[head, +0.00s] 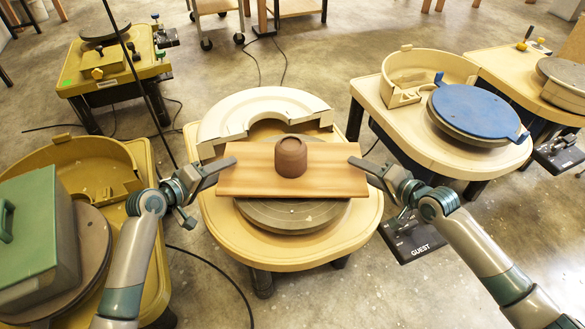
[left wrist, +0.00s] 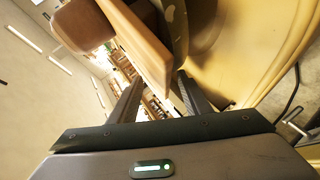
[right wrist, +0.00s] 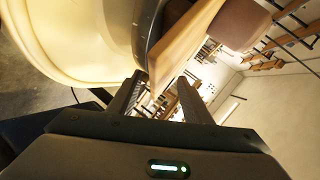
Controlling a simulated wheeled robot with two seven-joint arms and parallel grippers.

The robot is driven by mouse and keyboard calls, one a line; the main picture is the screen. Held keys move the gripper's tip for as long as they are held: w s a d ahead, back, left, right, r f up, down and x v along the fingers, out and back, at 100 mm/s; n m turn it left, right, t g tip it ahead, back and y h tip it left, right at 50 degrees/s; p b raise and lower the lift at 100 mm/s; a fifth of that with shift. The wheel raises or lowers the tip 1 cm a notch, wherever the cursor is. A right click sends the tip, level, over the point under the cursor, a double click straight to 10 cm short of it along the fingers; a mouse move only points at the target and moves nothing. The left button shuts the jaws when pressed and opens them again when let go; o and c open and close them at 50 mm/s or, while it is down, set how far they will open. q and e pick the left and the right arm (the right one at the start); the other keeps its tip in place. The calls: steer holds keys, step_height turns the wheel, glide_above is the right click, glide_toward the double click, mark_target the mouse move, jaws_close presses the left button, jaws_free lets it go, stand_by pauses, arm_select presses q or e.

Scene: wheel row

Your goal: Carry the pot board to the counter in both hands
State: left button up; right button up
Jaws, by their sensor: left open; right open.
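The pot board (head: 235,176), a flat wooden plank, lies across the grey wheel head (head: 290,218) of the middle pottery wheel. A small brown pot (head: 291,157) stands upright at its middle. My left gripper (head: 232,162) is open at the board's left end. In the left wrist view the board's end (left wrist: 146,45) reaches between the open fingertips. My right gripper (head: 352,162) is open at the right end. In the right wrist view the board's edge (right wrist: 182,45) also lies between the fingertips. Whether the fingers touch the board is unclear. I cannot make out a counter.
A cream splash pan (head: 262,103) stands behind the board on the same wheel. Another wheel with a green box (head: 35,235) is close on the left. A wheel with a blue disc (head: 476,110) stands at right, with a GUEST pedal (head: 412,240) on the floor.

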arm_select(q)
jaws_close()
arm_select(e)
jaws_close()
steer(key=shift+f, duration=0.1)
arm_select(q)
steer(key=shift+r, duration=0.15)
arm_select(e)
steer(key=shift+r, duration=0.2)
arm_select(q)
steer(key=shift+r, duration=0.1)
arm_select(e)
steer(key=shift+r, duration=0.1)
